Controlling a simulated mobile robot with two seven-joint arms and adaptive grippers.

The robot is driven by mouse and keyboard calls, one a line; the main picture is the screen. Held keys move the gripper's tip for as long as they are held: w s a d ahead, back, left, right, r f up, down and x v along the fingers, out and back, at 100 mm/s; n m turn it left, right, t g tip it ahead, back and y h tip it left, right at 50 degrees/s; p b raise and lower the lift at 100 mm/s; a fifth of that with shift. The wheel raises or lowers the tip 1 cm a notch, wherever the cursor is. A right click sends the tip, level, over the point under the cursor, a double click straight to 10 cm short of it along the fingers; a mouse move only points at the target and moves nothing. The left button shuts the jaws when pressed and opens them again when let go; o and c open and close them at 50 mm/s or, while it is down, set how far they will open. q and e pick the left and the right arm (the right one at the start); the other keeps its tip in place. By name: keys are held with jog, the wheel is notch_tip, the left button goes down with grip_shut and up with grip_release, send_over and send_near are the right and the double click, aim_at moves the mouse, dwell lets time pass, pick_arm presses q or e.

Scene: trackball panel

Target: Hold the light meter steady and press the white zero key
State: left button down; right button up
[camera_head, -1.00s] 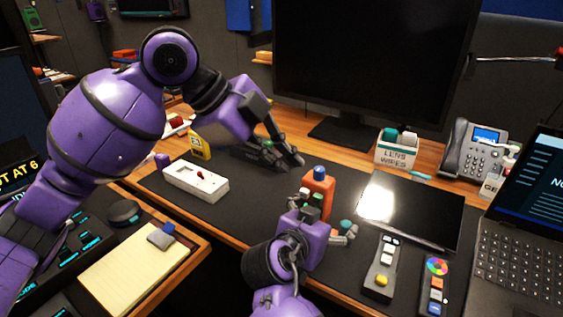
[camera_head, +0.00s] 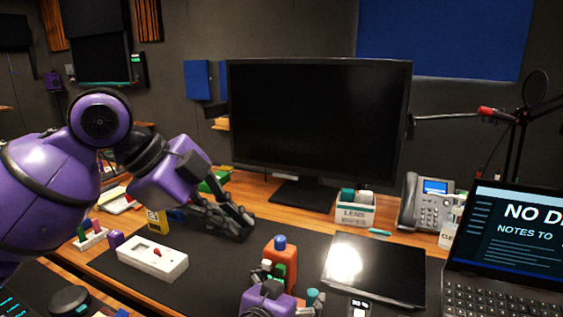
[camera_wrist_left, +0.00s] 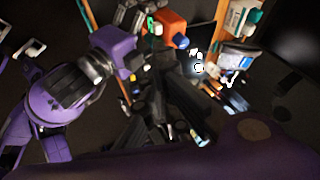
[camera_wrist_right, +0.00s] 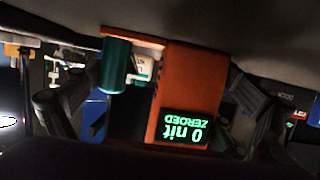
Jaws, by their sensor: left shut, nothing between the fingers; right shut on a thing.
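The light meter (camera_head: 283,262) is an orange upright body with a blue top, standing over the dark desk mat. It also shows in the left wrist view (camera_wrist_left: 172,27). My right gripper (camera_head: 273,272) is shut on its lower body. In the right wrist view the meter's display (camera_wrist_right: 186,130) reads "0 nit ZEROED", upside down. I cannot make out the white zero key for certain. My left gripper (camera_head: 245,224) is shut and empty, behind and to the left of the meter, apart from it. Its dark fingers also show in the left wrist view (camera_wrist_left: 190,105).
A white box with a red switch (camera_head: 152,259) lies left of the meter. A glossy black tablet (camera_head: 385,270) lies to its right. A monitor (camera_head: 318,120), a lens wipes box (camera_head: 355,212), a phone (camera_head: 428,205) and a laptop (camera_head: 510,235) stand around the mat.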

jog(key=shift+f, duration=0.1)
pick_arm(q)
jog(key=v, duration=0.7)
jog(key=shift+w+d+r, duration=0.2)
jog(key=shift+d+r, duration=0.15)
jog(key=shift+d, duration=0.1)
